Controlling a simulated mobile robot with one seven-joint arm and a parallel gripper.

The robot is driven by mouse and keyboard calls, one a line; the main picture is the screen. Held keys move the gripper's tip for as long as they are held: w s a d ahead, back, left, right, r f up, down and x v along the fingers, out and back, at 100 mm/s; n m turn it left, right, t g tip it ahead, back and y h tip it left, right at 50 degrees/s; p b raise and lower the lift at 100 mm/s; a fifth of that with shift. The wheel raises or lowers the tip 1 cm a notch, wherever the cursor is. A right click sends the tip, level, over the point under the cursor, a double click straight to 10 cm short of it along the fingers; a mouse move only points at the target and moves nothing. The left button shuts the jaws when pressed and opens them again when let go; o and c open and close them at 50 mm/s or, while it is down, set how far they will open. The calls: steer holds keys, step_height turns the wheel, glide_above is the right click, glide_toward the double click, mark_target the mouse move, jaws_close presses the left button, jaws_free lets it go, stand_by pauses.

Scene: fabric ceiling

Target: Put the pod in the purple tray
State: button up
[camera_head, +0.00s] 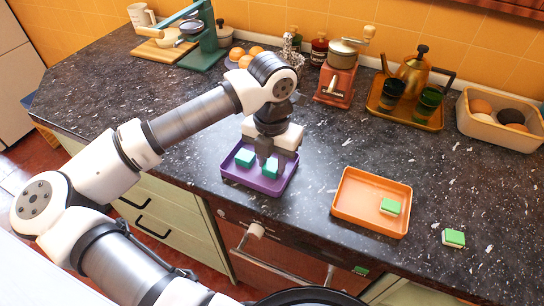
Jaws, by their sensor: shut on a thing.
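The purple tray (238,184) sits on the dark counter near its front edge. Two teal blocks that may be pods show at the tray, one at left (244,158) and one at right (271,171). My gripper (266,160) points down over the tray and is shut on the right teal block. My gripper partly hides this block, and I cannot tell whether it touches the tray floor.
An orange tray (345,205) to the right holds a green-and-white block (390,207). Another such block (453,238) lies on the counter further right. A red grinder (336,82), a tray with kettle and cups (404,115) and a bread bin (497,130) stand behind.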

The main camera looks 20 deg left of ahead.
mark_target(272, 165)
steer(key=shift+f+b, duration=0.2)
steer(key=shift+b, duration=0.1)
steer(key=o, duration=0.9)
steer(key=shift+r, duration=0.1)
steer(key=shift+o, duration=0.2)
step_height(272, 165, up, 12)
steer(key=b, duration=0.1)
steer(key=shift+r, duration=0.15)
